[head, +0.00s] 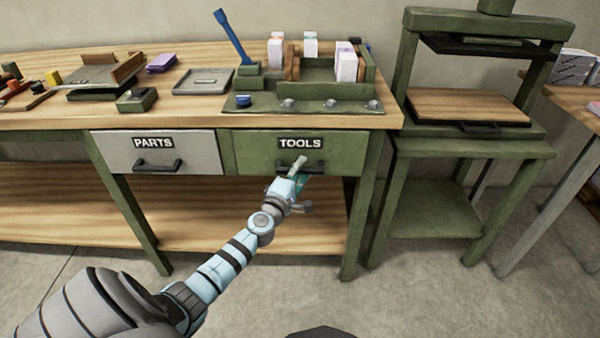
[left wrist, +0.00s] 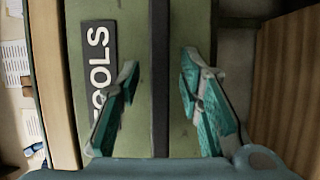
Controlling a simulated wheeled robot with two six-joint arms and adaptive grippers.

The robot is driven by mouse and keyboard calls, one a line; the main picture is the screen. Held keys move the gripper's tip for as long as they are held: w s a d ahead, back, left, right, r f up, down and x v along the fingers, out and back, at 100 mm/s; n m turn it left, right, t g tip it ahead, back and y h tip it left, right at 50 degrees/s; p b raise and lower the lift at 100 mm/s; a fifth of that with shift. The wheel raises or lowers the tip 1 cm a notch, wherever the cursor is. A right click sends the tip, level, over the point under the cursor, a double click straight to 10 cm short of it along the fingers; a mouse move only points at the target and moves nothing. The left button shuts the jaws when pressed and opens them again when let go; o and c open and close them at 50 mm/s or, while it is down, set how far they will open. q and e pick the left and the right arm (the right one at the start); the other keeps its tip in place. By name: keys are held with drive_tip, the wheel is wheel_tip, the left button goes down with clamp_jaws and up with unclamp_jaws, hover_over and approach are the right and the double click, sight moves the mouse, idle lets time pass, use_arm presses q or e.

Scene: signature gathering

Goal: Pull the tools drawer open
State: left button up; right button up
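The green tools drawer (head: 260,149), with its TOOLS label (head: 300,143), sits flush in the workbench front, under the tabletop. Its dark bar handle (head: 284,172) is partly hidden behind my left gripper (head: 298,170), which is at the drawer front. In the left wrist view my left gripper (left wrist: 158,85) is open, with one teal finger on each side of the dark handle (left wrist: 160,50). The fingers appear apart from the bar; how deep it lies between them is hard to tell. The TOOLS label (left wrist: 98,75) is beside the left finger. My right gripper is not in view.
The grey parts drawer (head: 190,150) is shut to the left. A green fixture (head: 330,100) with boxes and a blue-handled lever stands on the bench above. A green press (head: 470,150) stands to the right. The floor in front is clear.

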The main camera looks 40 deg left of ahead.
use_arm(q)
clamp_jaws()
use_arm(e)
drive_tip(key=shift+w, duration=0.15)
use_arm(q)
drive_tip(key=shift+s+d, duration=0.3)
drive_tip(key=shift+s, duration=0.05)
drive_tip(key=s+d+p, duration=0.3)
drive_tip(key=s+d, duration=1.2)
drive_tip(key=s, duration=0.4)
drive_tip(key=shift+s, duration=0.35)
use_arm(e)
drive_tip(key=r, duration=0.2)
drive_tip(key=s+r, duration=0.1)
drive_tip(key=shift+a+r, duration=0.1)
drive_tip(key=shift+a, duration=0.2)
